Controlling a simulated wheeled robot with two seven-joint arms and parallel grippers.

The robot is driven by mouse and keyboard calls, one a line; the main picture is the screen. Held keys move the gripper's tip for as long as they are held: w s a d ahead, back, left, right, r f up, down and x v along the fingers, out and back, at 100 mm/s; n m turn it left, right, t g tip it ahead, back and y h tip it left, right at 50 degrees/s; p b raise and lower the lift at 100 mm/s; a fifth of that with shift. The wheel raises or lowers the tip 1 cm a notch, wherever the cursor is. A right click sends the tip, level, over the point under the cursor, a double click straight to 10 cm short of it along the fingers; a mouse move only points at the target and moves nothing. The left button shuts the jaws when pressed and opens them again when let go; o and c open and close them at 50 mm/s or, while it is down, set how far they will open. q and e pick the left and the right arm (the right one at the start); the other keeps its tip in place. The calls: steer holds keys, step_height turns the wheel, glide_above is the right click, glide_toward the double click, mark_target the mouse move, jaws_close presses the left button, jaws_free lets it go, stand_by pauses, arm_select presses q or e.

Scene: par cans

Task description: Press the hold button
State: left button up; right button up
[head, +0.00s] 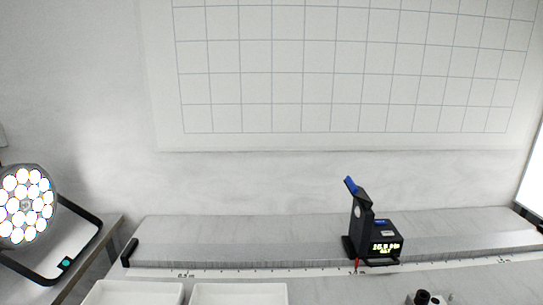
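A black meter (363,222) with a blue tip stands on the grey rail, right of centre in the head view. A small blue patch (381,221) lies on top of the meter body, above the display. I cannot tell which part is the hold button. Neither of my grippers is in view, and nothing touches the meter.
A par can (26,205) with lit white lamps and a black yoke stands at the left. Two white trays (238,293) sit at the front. Small black and white items (424,298) are cut off at the bottom. A gridded board (340,70) hangs behind; a bright panel (535,180) stands right.

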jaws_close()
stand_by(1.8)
